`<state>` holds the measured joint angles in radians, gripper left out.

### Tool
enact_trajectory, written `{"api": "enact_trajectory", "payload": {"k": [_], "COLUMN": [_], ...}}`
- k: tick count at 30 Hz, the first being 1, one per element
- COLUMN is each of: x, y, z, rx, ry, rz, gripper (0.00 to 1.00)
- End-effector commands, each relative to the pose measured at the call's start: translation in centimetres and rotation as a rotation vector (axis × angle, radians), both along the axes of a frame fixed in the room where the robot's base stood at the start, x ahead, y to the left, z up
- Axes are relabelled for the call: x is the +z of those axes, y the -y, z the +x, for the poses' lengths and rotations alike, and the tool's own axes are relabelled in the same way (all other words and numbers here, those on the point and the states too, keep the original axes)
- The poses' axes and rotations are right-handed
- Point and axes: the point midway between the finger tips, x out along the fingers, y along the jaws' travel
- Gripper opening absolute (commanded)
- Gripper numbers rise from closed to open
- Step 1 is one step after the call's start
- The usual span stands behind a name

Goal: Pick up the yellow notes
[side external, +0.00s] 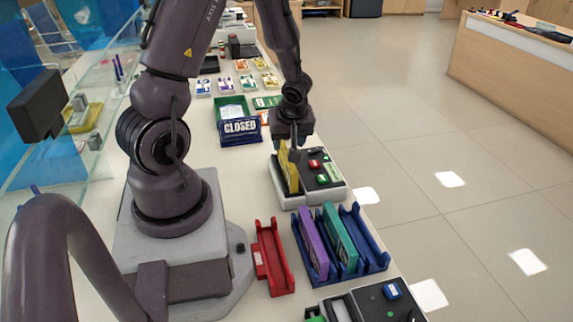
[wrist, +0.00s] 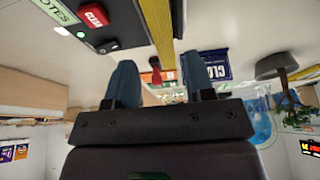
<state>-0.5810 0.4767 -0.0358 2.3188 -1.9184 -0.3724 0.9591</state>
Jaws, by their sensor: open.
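The yellow notes (side external: 287,170) stand on edge as a thin upright bundle in the left part of a grey-and-black counter machine (side external: 335,194). My gripper (side external: 292,148) is right above the machine, pointing down at the bundle's upper far end. In the wrist view, the yellow notes (wrist: 156,25) appear as a long strip running from the top edge toward the space between my two blue-grey fingers (wrist: 158,68). The fingers are apart, with visible gaps beside the strip. The side view does not clearly show how deep the fingertips reach.
Close by stand a blue "CLOSED" sign (side external: 240,131), a blue rack (side external: 372,258) with purple and teal bundles, and a red holder (side external: 273,258). Several small note stacks (side external: 225,84) lie farther back. The machine's red and green buttons (side external: 316,165) are right of the notes.

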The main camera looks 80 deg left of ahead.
Motion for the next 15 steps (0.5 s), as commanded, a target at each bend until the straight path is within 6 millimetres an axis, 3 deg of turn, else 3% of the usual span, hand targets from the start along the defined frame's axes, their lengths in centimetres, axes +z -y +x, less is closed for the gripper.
{"api": "enact_trajectory", "payload": {"k": [9, 15], "x": [-3.4, -4.4], "y": [-1.4, -1.8], "z": [-0.7, -0.7], "rx": [-0.001, -0.001], "ry": [-0.004, 0.0], "rz": [-0.001, -0.001], "gripper": [0.49, 0.49]}}
